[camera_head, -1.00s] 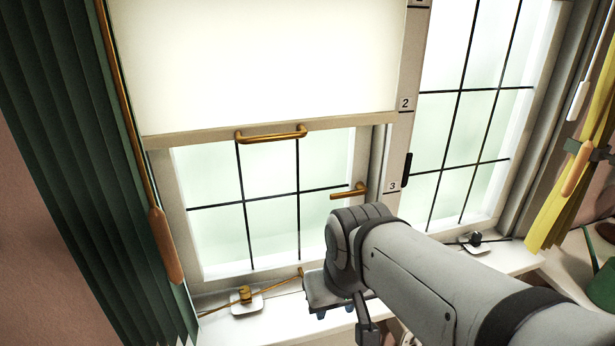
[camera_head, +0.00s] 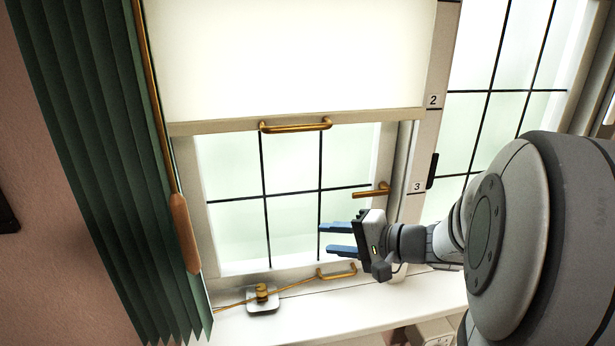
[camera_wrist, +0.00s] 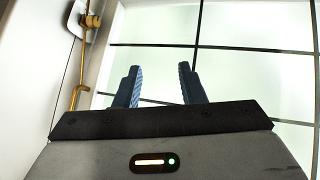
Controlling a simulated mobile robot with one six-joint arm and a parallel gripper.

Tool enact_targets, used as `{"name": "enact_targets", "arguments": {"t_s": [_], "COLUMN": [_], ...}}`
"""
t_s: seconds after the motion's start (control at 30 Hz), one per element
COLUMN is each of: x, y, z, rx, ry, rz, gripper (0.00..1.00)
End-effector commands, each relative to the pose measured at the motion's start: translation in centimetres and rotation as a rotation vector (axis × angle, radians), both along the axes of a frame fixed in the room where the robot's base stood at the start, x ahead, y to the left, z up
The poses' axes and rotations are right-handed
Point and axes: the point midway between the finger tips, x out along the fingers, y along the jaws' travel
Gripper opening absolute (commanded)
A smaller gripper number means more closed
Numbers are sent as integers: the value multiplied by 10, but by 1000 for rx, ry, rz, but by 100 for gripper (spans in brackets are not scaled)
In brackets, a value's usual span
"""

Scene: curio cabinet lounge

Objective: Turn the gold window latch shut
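The gold window latch (camera_head: 372,191) is a lever on the right stile of the left window, below the blind. It lies nearly level, its free end pointing left over the glass. My gripper (camera_head: 326,239) is below and left of the latch, apart from it in the picture. Its two blue fingers point left and are spread with nothing between them. In the wrist view my gripper (camera_wrist: 159,70) is also open and empty, in front of the pane. The latch cannot be made out in the wrist view.
A gold pull handle (camera_head: 336,270) sits low on the sash, close to my gripper. A gold stay with a knob (camera_head: 262,292) is on the white sill (camera_head: 340,304). A blind with a gold handle (camera_head: 295,126) hangs above. A green curtain (camera_head: 90,150) is at left.

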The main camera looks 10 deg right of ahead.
Motion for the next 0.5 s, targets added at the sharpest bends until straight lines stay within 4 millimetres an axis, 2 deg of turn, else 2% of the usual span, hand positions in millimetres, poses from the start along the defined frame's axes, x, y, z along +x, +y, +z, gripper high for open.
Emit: {"name": "enact_targets", "arguments": {"t_s": [0.03,0.1,0.23,0.37,0.5], "x": [13,28,42,48,59], "y": [-24,-53,-99,-122,-123], "z": [-1,5,11,14,17], "rx": [53,107,162,181,185], "ry": [-45,-117,-218,-268,-281], "rz": [-84,-189,-341,-417,-434], "gripper": [36,36,36,36,36]}}
